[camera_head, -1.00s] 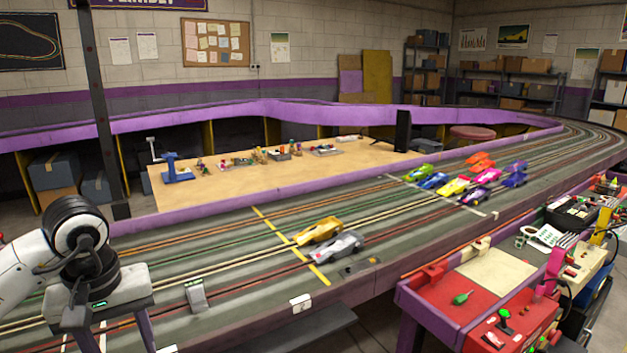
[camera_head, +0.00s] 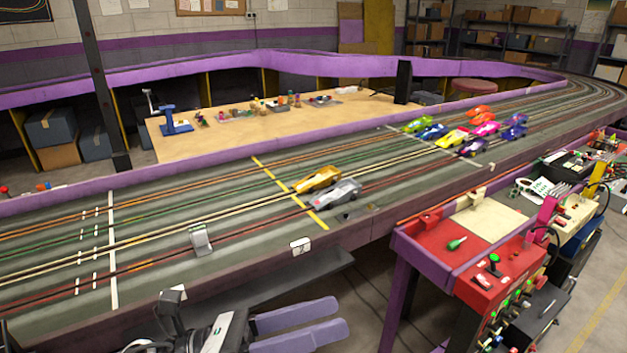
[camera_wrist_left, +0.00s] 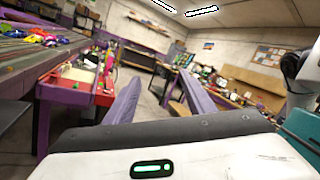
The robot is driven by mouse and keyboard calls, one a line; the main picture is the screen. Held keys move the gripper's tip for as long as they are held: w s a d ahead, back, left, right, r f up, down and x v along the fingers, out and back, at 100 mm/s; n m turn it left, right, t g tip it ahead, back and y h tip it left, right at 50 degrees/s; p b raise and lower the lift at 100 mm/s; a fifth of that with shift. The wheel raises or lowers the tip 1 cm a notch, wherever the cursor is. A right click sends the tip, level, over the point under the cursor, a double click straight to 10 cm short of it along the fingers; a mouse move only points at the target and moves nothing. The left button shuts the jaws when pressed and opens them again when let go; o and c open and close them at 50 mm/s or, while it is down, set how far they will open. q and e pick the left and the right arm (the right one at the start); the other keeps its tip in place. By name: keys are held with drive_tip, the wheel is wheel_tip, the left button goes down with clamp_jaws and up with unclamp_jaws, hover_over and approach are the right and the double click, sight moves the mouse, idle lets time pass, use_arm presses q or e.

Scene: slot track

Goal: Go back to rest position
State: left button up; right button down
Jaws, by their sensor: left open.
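My left gripper (camera_head: 300,327) is at the bottom of the head view, below the near edge of the slot track (camera_head: 235,230). Its two purple-grey fingers point right and stand apart, with nothing between them. In the left wrist view its fingers (camera_wrist_left: 150,100) are also apart and empty, with the room's floor and benches beyond. My right gripper does not show clearly in the head view.
A gold car (camera_head: 318,179) and a silver car (camera_head: 338,193) stand by the yellow line. Several coloured cars (camera_head: 452,137) stand farther along. A red bench (camera_head: 470,235) is right of my left gripper, with open floor (camera_head: 590,290) beyond. A grey ledge (camera_head: 275,285) runs beneath the track edge.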

use_arm(q)
drive_tip(key=w+a+f+n+t+y, duration=0.2)
drive_tip(key=a+f+n+t+y, duration=0.5)
drive_tip(key=n, duration=0.9)
drive_tip(key=w+a+f+n+t+y, duration=0.2)
drive_tip(key=a+f+n+t+y, duration=0.55)
drive_tip(key=n, duration=0.85)
drive_tip(key=s+a+f+n+g+y, duration=0.2)
drive_tip(key=s+f+n+g, duration=0.8)
drive_tip(key=s+f, duration=0.6)
wheel_tip(320, 180, down, 4)
drive_tip(key=shift+f+n+y, duration=0.1)
drive_tip(key=shift+n+y, duration=0.25)
drive_tip(key=shift+n, duration=0.45)
